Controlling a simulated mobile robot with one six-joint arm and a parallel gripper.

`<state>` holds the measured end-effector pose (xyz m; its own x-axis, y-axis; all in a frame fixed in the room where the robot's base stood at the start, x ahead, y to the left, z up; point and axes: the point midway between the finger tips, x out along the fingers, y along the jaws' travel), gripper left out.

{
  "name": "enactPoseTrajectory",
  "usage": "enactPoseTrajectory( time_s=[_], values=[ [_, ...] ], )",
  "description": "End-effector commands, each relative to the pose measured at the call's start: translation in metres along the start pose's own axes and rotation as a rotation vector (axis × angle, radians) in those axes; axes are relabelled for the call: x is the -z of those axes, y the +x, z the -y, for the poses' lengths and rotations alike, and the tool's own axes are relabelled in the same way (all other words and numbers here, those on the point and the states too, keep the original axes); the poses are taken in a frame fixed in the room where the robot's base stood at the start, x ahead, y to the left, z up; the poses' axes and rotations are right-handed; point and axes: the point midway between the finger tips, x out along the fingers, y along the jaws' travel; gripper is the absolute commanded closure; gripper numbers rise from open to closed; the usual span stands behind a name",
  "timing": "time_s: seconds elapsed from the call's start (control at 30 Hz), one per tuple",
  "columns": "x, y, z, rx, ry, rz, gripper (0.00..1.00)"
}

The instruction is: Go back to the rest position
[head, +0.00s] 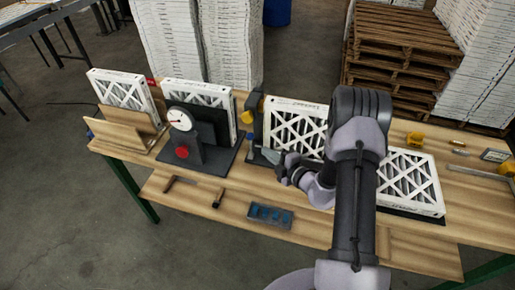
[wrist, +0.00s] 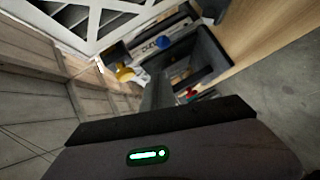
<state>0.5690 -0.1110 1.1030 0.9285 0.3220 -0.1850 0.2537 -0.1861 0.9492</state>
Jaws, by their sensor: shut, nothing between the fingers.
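My arm reaches over the table from the front right in the head view. My gripper (head: 266,154) is shut and empty, in front of the upright white-framed filter (head: 297,117) at the middle of the table. Whether it touches the fixture around that filter I cannot tell. My arm hides part of this filter and the space to its right. In the wrist view a white-framed filter (wrist: 88,22) shows at the top left.
A dial gauge stand (head: 181,120) and two more upright filters (head: 124,90) (head: 200,93) stand at the left. Another filter (head: 411,178) lies tilted right of my arm. A blue-filled tray (head: 270,215) lies on the front ledge (head: 322,233). Pallets (head: 402,50) stand behind.

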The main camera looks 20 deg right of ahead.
Motion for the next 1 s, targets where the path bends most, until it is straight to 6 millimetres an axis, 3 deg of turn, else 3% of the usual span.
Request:
enactPoseTrajectory(
  time_s=[0.2, 0.63, 0.7, 0.77, 0.87, 0.9, 0.97, 1.0],
  values=[
    [0.000, -0.018, -0.001, 0.000, 0.000, 0.000, 1.00],
    [0.001, -0.018, -0.001, 0.000, -0.001, -0.002, 1.00],
    [0.009, -0.015, -0.005, 0.001, -0.046, -0.035, 1.00],
    [0.035, -0.009, -0.016, 0.006, -0.168, -0.125, 1.00],
    [0.120, -0.010, -0.036, 0.001, -0.588, -0.410, 1.00],
    [0.162, -0.021, -0.037, -0.014, -0.820, -0.554, 1.00],
    [0.216, -0.050, -0.030, -0.054, -1.183, -0.763, 1.00],
    [0.243, -0.073, -0.019, -0.091, -1.431, -0.894, 1.00]
  ],
)
